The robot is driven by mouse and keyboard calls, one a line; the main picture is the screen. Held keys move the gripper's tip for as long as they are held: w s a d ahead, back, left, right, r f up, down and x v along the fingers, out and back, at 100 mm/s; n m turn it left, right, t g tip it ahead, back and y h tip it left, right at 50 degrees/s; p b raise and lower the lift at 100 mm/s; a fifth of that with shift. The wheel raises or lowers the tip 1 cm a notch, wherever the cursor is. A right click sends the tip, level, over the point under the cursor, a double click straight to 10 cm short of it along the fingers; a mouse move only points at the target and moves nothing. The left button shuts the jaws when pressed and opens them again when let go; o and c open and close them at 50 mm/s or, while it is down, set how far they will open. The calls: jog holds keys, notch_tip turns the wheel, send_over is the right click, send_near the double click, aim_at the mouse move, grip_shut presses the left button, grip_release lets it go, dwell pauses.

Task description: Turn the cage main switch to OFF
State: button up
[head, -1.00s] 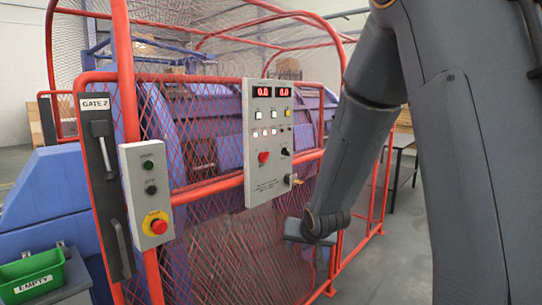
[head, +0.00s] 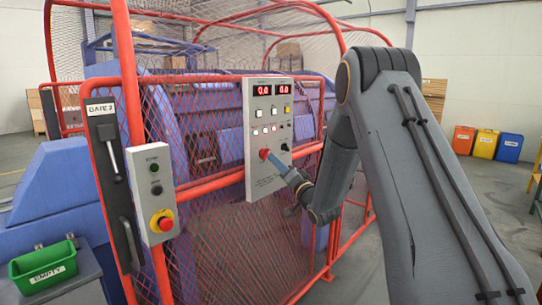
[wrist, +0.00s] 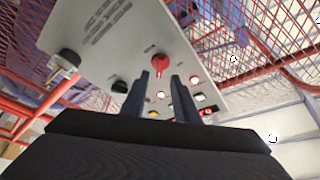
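A grey control panel (head: 258,185) hangs on the red mesh cage. A red rotary knob (head: 263,154) sits on its lower half; it looks like the main switch, but its label is unreadable. The knob also shows in the wrist view (wrist: 159,62), its handle pointing down in the picture. My gripper (head: 271,160) is at the panel in front of the knob. In the wrist view my gripper (wrist: 160,78) has its two fingers apart, with the knob between or just beyond the tips. I cannot tell whether they touch it.
A black selector (head: 284,147) and lit buttons (head: 265,130) are close to the knob. A key-like fitting (wrist: 62,62) sticks out of the panel in the wrist view. A smaller box with an emergency stop (head: 162,221) stands left, beside the gate handle (head: 113,160).

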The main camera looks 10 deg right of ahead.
aim_at(265, 154)
jog(key=p+x, duration=0.1)
jog(key=x, duration=0.3)
jog(key=shift+w+a+r, duration=0.1)
jog(key=shift+w, duration=0.25)
grip_shut()
